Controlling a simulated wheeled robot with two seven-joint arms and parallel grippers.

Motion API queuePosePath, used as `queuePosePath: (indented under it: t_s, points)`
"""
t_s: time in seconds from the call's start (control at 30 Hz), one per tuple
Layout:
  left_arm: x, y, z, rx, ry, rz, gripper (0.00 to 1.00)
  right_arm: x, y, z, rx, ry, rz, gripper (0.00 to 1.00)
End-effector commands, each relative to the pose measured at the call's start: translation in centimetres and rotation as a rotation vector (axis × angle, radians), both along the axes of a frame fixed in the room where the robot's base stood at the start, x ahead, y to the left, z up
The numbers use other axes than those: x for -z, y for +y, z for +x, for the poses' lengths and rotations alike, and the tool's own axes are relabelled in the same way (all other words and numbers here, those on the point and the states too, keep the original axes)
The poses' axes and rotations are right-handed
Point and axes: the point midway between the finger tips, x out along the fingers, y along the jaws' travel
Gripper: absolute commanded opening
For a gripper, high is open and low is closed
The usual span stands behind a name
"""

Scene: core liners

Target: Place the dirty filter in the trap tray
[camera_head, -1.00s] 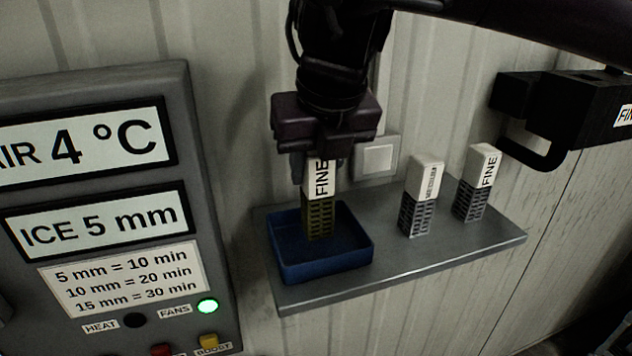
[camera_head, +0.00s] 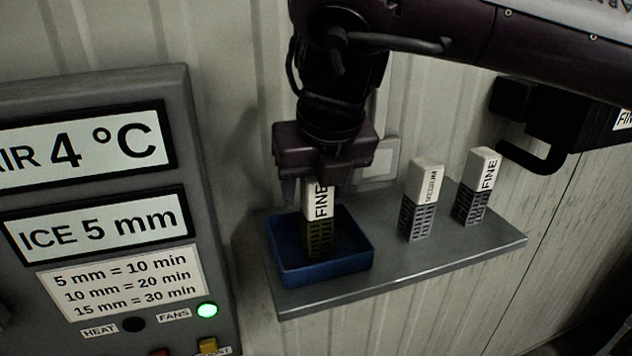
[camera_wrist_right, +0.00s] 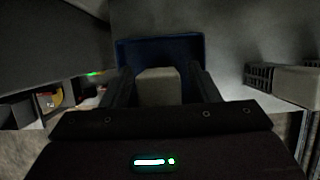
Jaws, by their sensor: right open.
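The dirty filter (camera_head: 319,232) has a white top marked FINE and a dark olive grid body. It stands upright inside the blue trap tray (camera_head: 325,272), on the left of the grey shelf. My right gripper (camera_head: 318,190) is above the tray, pointing down, with its fingers around the filter's top. In the right wrist view the gripper (camera_wrist_right: 158,90) is open, with a finger on each side of the filter's pale top (camera_wrist_right: 158,87) and the blue tray (camera_wrist_right: 160,48) beyond. The filter's lower end is partly hidden by the tray's front wall. My left gripper is not in view.
A filter marked MEDIUM (camera_head: 420,200) and another marked FINE (camera_head: 476,187) stand on the grey shelf (camera_head: 400,262) right of the tray. A black housing with a handle (camera_head: 535,160) is on the wall at right. A control panel (camera_head: 190,150) is at left.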

Motion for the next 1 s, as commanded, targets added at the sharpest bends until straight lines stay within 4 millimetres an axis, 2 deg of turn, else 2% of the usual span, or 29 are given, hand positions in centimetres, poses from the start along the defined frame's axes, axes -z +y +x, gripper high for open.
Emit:
queuePosePath:
  t_s: [0.17,0.63,0.8,1.0]
  points:
    - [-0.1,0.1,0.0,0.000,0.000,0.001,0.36,-1.2,-0.1,-0.3,-0.001,-0.004,0.000,0.55]
    - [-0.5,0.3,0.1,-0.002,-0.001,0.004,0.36,-9.8,-1.2,-3.7,0.001,-0.005,-0.001,0.55]
    - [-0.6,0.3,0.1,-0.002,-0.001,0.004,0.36,-11.1,-1.4,-4.3,0.001,-0.001,-0.002,0.55]
    - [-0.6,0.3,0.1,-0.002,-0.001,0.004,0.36,-11.4,-1.4,-4.4,-0.001,0.001,-0.002,0.55]
